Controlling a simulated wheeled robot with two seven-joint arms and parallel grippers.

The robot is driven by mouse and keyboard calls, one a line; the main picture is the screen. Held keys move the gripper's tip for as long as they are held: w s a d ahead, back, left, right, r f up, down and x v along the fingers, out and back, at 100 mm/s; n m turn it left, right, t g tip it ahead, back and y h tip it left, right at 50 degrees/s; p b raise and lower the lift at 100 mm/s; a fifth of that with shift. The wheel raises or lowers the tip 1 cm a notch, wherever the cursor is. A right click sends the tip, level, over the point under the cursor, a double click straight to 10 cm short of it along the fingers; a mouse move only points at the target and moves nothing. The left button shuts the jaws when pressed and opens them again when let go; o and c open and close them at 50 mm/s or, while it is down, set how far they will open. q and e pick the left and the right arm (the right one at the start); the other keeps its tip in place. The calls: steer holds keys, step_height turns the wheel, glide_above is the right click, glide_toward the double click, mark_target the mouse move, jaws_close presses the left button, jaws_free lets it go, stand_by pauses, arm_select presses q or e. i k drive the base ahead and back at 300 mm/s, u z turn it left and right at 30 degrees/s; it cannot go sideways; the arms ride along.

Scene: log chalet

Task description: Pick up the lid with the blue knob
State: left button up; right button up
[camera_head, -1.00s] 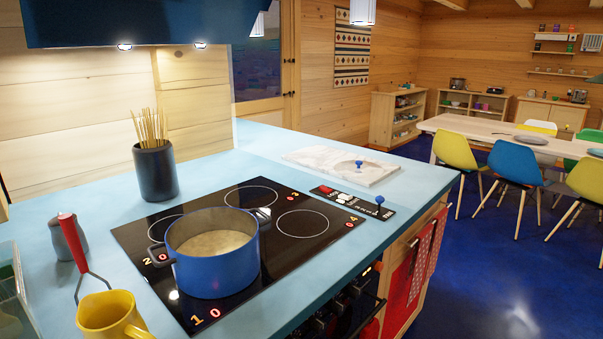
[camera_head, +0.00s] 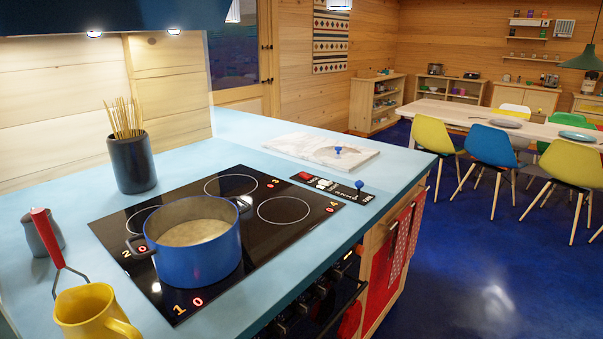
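A small blue knob (camera_head: 338,150) stands up from the pale marbled board (camera_head: 300,147) at the far right of the blue counter. A glass lid seems to lie flat under that knob, but its outline is too faint to be sure. A second blue knob (camera_head: 359,185) stands at the right end of the black control strip by the hob. A blue pot (camera_head: 200,262) with pale contents sits on the hob, uncovered. Neither of my grippers is in view.
The black hob (camera_head: 272,235) shows lit red digits. A dark holder (camera_head: 132,163) with sticks, a grey shaker (camera_head: 42,235), a red-handled utensil and a yellow jug (camera_head: 95,314) stand on the left. Open blue floor (camera_head: 470,260) lies right of the counter; chairs and a table are behind.

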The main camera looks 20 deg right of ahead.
mark_target(335, 155)
steer(key=z, duration=2.35)
steer(key=i, duration=3.8)
steer(key=u, duration=3.05)
